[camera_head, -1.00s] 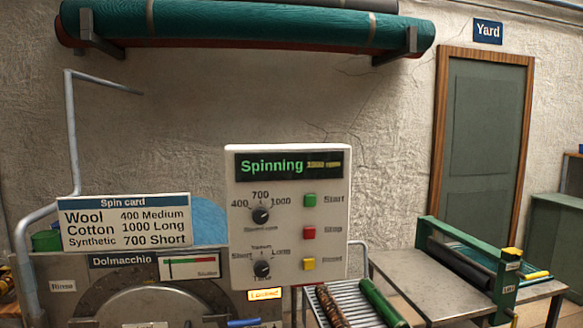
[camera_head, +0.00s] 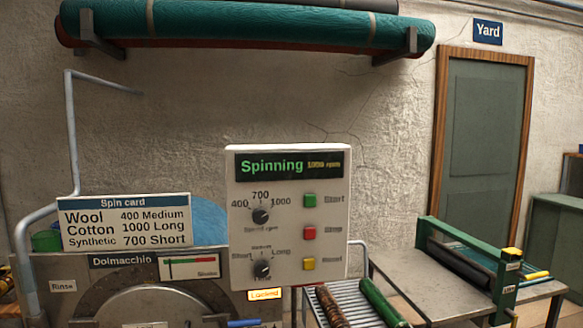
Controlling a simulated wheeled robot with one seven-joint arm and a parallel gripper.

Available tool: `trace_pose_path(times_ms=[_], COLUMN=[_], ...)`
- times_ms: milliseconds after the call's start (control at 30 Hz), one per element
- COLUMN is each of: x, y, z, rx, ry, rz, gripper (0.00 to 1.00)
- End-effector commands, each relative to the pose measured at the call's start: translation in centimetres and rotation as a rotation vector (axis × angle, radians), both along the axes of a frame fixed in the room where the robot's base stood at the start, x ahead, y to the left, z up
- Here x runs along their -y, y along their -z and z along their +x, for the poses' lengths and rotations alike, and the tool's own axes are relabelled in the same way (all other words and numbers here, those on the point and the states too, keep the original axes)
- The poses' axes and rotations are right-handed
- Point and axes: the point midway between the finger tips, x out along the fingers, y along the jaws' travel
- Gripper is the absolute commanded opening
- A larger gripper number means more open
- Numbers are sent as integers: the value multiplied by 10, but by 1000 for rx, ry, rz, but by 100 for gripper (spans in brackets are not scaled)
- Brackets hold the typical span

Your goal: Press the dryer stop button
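The dryer's white control panel (camera_head: 288,190) stands upright in the middle of the head view. Its display (camera_head: 291,165) reads "Spinning" in green with a small yellow rpm figure. The red stop button (camera_head: 309,233) sits between the green start button (camera_head: 309,200) and the yellow reset button (camera_head: 309,264). An upper speed knob (camera_head: 261,216) and a lower time knob (camera_head: 262,269) are at the left of the panel. The Dolmacchio machine (camera_head: 80,281) is behind at lower left, with a lit "Locked" label (camera_head: 264,294). My gripper is not in view.
A spin card (camera_head: 125,222) stands on the machine. Rolled rugs (camera_head: 260,25) rest on wall brackets above. A slatted rack (camera_head: 350,303) holds a brown roll and a green roll. A roller table (camera_head: 440,285) is at right, before a green door (camera_head: 482,150).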

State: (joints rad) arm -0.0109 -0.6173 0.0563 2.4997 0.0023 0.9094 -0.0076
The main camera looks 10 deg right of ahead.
Motion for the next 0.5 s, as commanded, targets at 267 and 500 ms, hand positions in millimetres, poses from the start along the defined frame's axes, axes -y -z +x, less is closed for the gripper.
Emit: trace_pose_path(times_ms=[267, 500], x=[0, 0], y=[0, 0], z=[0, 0], rx=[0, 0], ry=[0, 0], rz=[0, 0], gripper=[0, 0])
